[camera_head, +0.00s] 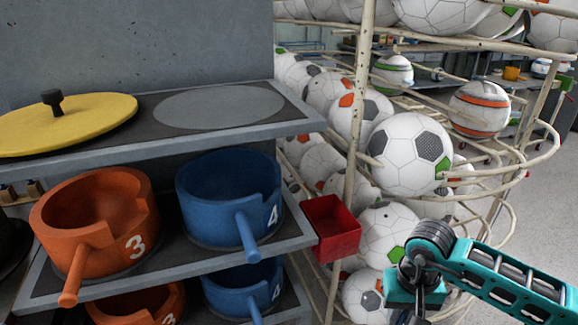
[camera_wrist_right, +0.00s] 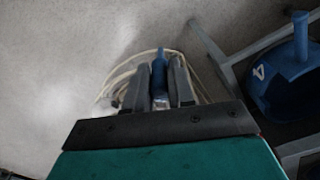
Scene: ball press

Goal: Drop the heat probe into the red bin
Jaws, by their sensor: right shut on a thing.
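The red bin (camera_head: 332,228) is a small open box fixed at the right end of the lower shelf in the head view. It looks empty, though its floor is only partly visible. My right gripper, seen in the wrist view (camera_wrist_right: 160,66), is shut on a slim blue thing, which I take as the heat probe (camera_wrist_right: 159,74), held between the two grey fingers. In the head view, the teal right wrist is at the lower right, to the right of and below the bin; its fingers and the probe are not clear there. My left gripper is not in view.
A shelf (camera_head: 292,119) on the left holds orange pots (camera_head: 60,212), blue pots (camera_head: 190,205) and a yellow lid (camera_head: 95,118). A pale tube rack full of footballs (camera_head: 410,150) stands behind and right of the bin. Open floor (camera_head: 555,210) lies at the far right.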

